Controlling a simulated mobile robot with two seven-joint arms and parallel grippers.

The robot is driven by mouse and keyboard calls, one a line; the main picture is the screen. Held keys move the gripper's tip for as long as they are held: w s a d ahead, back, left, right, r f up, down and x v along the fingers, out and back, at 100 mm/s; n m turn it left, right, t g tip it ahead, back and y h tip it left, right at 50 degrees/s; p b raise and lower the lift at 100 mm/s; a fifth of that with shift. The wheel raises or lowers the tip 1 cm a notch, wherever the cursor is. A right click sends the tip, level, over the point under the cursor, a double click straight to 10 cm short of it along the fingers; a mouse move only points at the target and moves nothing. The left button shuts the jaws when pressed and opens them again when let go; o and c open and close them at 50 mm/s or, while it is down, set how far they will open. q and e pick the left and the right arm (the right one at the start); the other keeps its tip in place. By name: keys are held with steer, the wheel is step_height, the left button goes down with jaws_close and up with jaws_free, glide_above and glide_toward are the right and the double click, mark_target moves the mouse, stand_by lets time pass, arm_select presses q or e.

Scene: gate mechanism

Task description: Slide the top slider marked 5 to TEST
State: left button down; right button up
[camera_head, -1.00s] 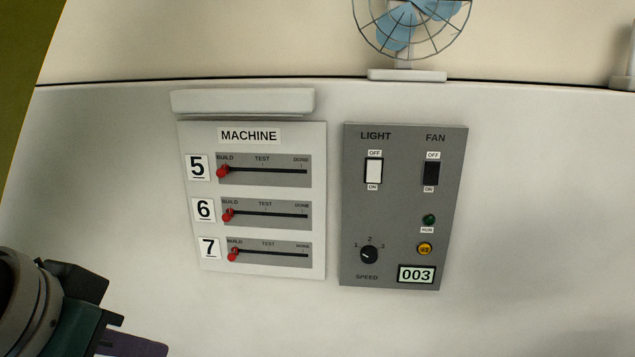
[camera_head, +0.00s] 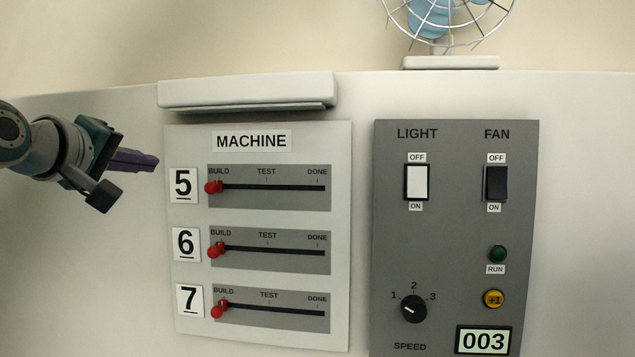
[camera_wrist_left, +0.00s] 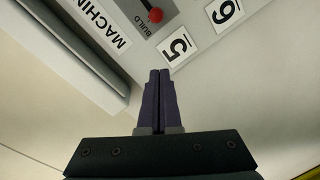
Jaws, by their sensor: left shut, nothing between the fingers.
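The top slider, marked 5, has a red knob (camera_head: 213,187) at the left end of its dark slot, at BUILD. TEST is at the slot's middle and DONE at its right end. The knob also shows in the left wrist view (camera_wrist_left: 155,15), beyond the fingertips. My left gripper (camera_head: 156,163) is shut and empty, left of the 5 label (camera_head: 183,184) and apart from the knob. In the left wrist view its purple fingers (camera_wrist_left: 159,73) are together and point toward the panel near the 5 label. My right gripper is not in view.
Sliders 6 (camera_head: 215,250) and 7 (camera_head: 218,311) sit below, both at BUILD. A ledge (camera_head: 247,90) juts out above the MACHINE panel. A grey panel (camera_head: 455,230) with switches and a dial is to the right. A fan (camera_head: 440,15) stands above.

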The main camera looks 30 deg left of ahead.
mark_target(214, 188)
arm_select(q)
steer(key=shift+w+d+f+p, duration=0.1)
steer(key=shift+w+f+p, duration=0.45)
steer(key=shift+w, duration=0.9)
steer(key=shift+w+d+f+p, duration=0.1)
steer(key=shift+w+f+p, duration=0.45)
steer(key=shift+w, duration=0.95)
steer(key=shift+w+d+f+p, duration=0.1)
steer(key=shift+w+f+p, duration=0.45)
steer(key=shift+w, duration=0.9)
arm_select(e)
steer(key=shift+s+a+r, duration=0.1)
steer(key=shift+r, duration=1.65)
